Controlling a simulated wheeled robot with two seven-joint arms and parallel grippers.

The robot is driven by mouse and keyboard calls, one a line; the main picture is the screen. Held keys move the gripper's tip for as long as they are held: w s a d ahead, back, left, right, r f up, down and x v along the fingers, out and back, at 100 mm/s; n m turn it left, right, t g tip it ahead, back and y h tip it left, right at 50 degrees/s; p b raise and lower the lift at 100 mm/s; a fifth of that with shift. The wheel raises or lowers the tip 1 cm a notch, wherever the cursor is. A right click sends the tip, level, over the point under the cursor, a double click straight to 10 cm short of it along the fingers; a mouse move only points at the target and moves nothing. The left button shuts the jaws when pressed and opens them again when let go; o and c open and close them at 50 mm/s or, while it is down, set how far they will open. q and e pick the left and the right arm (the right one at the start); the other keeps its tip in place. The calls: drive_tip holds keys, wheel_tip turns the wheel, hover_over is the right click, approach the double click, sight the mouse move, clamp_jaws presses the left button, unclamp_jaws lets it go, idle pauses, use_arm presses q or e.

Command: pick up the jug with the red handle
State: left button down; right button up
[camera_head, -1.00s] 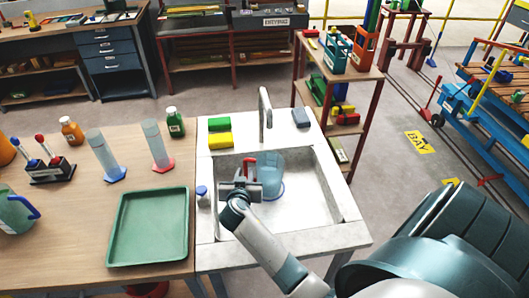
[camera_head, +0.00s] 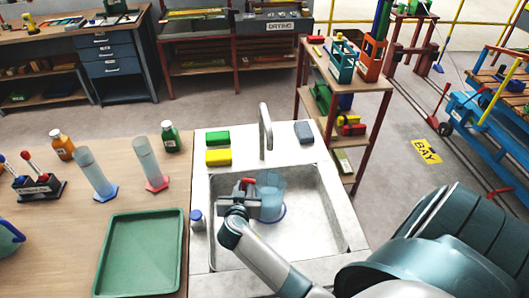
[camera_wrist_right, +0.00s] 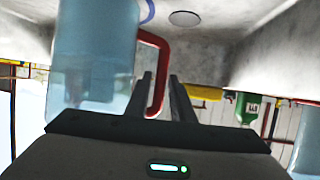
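The jug (camera_head: 271,194) is clear bluish plastic with a red handle (camera_head: 249,181). It stands upright inside the sink (camera_head: 313,215). In the right wrist view the jug (camera_wrist_right: 95,55) fills the upper left, and its red handle (camera_wrist_right: 162,65) runs down between the fingers. My right gripper (camera_head: 250,200) is at the handle side of the jug, left of its body. In the wrist view the right gripper (camera_wrist_right: 166,88) is open, with its fingers on either side of the handle and a gap beside it. My left gripper is not in view.
A tap (camera_head: 265,130) rises behind the sink. Green (camera_head: 217,138) and yellow (camera_head: 218,157) sponges lie on its back rim, and a small blue-capped bottle (camera_head: 197,220) stands on its left rim. A green tray (camera_head: 141,253) and cylinders are on the table to the left.

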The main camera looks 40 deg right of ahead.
clamp_jaws()
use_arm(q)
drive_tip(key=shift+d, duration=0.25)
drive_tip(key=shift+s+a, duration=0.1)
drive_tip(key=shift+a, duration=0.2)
use_arm(e)
drive_tip(key=shift+w+r, duration=0.1)
drive_tip(key=shift+r, duration=0.05)
idle(0.8)
